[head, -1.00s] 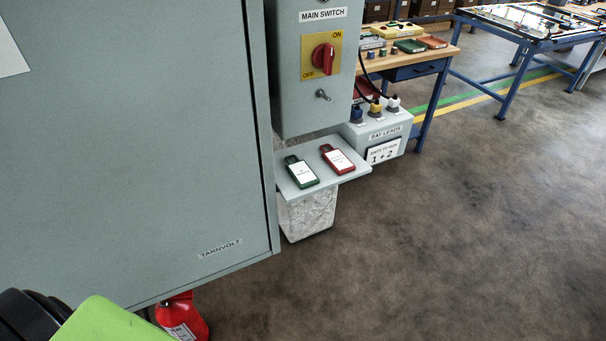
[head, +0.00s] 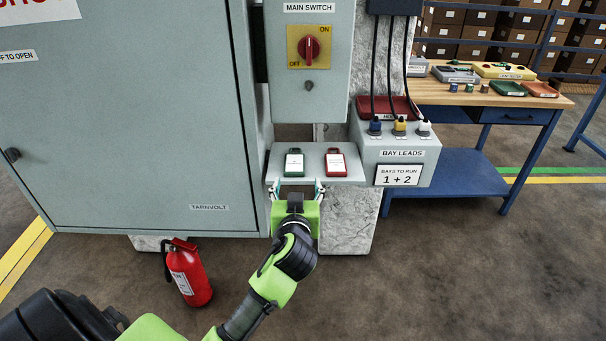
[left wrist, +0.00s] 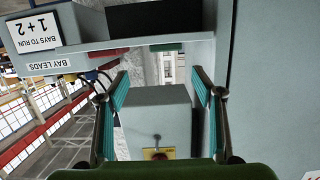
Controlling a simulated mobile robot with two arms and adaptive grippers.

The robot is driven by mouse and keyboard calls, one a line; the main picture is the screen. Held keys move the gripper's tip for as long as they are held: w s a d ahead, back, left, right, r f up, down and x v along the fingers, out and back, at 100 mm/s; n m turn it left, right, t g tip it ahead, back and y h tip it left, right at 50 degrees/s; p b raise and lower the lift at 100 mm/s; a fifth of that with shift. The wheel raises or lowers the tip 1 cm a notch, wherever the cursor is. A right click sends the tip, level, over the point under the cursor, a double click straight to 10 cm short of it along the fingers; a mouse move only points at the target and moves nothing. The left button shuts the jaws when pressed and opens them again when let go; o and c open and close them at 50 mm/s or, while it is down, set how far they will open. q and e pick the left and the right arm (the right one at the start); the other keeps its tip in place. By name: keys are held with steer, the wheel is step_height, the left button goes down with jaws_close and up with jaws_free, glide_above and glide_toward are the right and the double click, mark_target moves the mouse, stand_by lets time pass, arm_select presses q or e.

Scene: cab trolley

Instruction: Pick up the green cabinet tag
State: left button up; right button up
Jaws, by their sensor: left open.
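The green cabinet tag (head: 294,163), with a white label, lies on a small grey shelf (head: 315,174) below the main switch box. A red tag (head: 335,162) lies to its right. My left gripper (head: 296,189) is open and empty at the shelf's front edge, just in front of the green tag, with one finger on either side of it in the picture. In the left wrist view, which is upside down, a thin green edge of the tag (left wrist: 166,47) shows beyond the open left gripper (left wrist: 160,88). My right gripper is not in view.
The main switch box (head: 314,95) hangs above the shelf. The large grey cabinet (head: 120,120) stands close on the left. The bay leads box (head: 415,165) is on the right. A red fire extinguisher (head: 188,275) stands on the floor. The floor at lower right is clear.

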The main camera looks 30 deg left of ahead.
arm_select(q)
steer(key=p, duration=0.1)
glide_toward(295, 160)
steer(key=shift+w+a, duration=0.2)
steer(key=shift+w, duration=0.3)
steer(key=shift+w+a, duration=0.15)
steer(key=shift+w, duration=0.4)
steer(key=shift+w+a+f, duration=0.2)
steer(key=shift+w+a, duration=0.1)
steer(key=shift+w, duration=0.25)
steer(key=shift+w+a+p, duration=0.25)
steer(key=shift+a+p, duration=0.05)
steer(key=shift+p, duration=0.1)
steer(key=x, duration=0.4)
steer(key=shift+s+a+f+p, duration=0.1)
steer(key=shift+a+f+p, duration=0.1)
steer(key=shift+p, duration=0.2)
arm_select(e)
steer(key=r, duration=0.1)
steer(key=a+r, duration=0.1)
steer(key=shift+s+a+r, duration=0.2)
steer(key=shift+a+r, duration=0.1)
arm_select(q)
steer(key=shift+c, duration=0.3)
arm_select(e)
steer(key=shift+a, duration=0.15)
arm_select(q)
steer(key=c, duration=1.1)
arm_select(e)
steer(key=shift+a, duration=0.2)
